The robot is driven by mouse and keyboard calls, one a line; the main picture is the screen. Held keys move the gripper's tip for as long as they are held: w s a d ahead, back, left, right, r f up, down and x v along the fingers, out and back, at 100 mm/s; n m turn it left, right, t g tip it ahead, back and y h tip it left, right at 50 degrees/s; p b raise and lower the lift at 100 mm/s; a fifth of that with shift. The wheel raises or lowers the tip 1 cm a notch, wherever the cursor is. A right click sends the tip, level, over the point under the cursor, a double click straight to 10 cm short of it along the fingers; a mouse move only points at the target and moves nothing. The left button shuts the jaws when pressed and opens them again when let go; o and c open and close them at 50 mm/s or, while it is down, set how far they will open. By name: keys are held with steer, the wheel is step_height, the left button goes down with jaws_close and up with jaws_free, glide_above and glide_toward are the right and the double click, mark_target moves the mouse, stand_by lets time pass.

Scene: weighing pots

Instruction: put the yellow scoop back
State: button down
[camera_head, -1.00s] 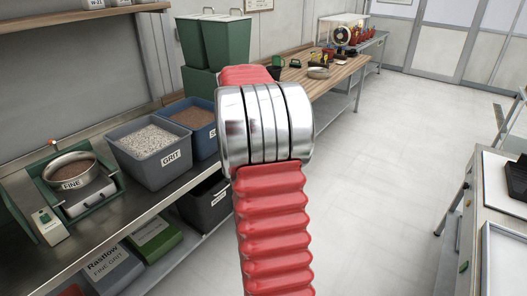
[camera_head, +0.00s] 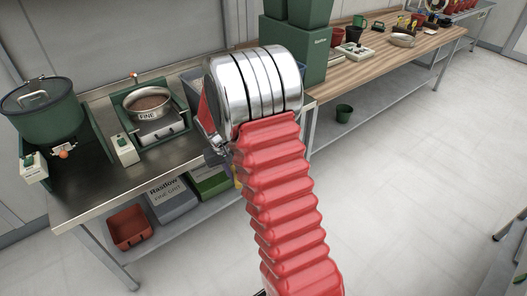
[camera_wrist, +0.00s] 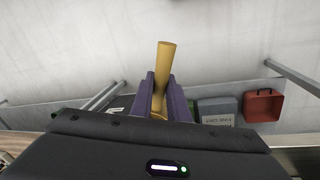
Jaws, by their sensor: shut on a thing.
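In the wrist view, my gripper (camera_wrist: 160,98) has its two purple fingers closed on the yellow scoop (camera_wrist: 165,62). A yellow cylindrical length of the scoop sticks out beyond the fingers. A little more yellow shows low between the fingers, and the rest of the scoop is hidden. In the head view, my red ribbed arm with its silver joint covers the middle, and the gripper is mostly hidden behind it, near the bench's front edge.
The steel bench (camera_head: 85,195) holds a green lidded pot (camera_head: 45,115) and a sieve marked FINE (camera_head: 148,104). Sacks (camera_head: 172,197) and a red bin (camera_head: 129,228) sit on the shelf below. A wooden bench (camera_head: 370,65) stands behind.

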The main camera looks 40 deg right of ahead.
steer(key=s+a+f+n, duration=0.1)
steer(key=a+f+n, duration=0.1)
steer(key=a, duration=0.6)
steer(key=s+a+f+n, duration=0.1)
steer(key=a+f+n, duration=0.1)
steer(key=a+f, duration=0.3)
steer(key=a, duration=0.4)
steer(key=shift+t, duration=0.4)
steer(key=shift+s+d, duration=0.1)
steer(key=shift+d, duration=0.05)
